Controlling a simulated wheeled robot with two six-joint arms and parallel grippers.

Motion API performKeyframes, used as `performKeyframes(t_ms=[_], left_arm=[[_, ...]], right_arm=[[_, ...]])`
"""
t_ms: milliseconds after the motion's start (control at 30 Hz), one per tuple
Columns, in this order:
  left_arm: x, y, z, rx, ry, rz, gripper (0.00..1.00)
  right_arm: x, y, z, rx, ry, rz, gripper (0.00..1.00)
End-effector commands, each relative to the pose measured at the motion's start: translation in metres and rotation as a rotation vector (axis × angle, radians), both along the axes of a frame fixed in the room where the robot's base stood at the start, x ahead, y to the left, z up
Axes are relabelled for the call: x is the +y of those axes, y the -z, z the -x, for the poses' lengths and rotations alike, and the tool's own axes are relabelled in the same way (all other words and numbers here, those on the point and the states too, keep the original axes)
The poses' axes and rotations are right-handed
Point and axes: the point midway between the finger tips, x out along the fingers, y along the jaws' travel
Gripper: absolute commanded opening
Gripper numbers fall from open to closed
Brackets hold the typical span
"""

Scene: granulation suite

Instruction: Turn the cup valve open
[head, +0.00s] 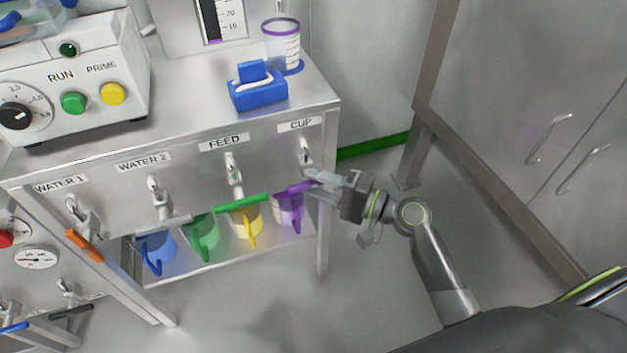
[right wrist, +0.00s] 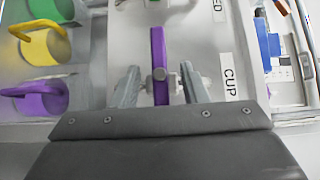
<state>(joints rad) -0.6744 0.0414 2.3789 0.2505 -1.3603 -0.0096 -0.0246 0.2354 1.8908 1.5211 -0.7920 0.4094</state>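The cup valve, under the CUP label, has a purple lever (head: 301,187), which also shows in the right wrist view (right wrist: 159,48). In the head view the lever lies roughly crosswise, and the gripper partly covers it. My right gripper (head: 314,184) is at this lever, coming from the right. In the right wrist view the two fingers of the gripper (right wrist: 160,87) stand apart, one on each side of the lever and its pivot, with gaps showing. My left gripper is not in view.
Other valves have a green lever (head: 242,203), a grey lever (head: 163,224) and an orange lever (head: 84,245). Purple (head: 289,208), yellow (head: 246,222), green (head: 202,236) and blue (head: 155,250) mugs stand on the shelf below. The floor to the right is clear.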

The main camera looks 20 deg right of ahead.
Motion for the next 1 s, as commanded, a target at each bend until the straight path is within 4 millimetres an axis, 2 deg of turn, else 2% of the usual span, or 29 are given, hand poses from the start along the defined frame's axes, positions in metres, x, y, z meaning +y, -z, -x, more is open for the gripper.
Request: performKeyframes(t_ms=[167, 467, 767, 1000], left_arm=[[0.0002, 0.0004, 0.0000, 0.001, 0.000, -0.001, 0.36], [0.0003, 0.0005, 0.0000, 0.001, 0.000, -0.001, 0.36], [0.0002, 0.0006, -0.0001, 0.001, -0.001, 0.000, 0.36], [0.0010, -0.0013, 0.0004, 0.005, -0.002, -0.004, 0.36]], right_arm=[[0.0096, -0.0004, -0.0086, 0.000, 0.000, -0.001, 0.40], [0.0107, 0.0000, -0.0097, -0.001, 0.000, 0.001, 0.40], [0.0104, 0.0001, -0.0095, 0.000, 0.000, 0.000, 0.00], [0.0104, -0.0011, -0.0094, 0.000, 0.000, 0.014, 0.00]])
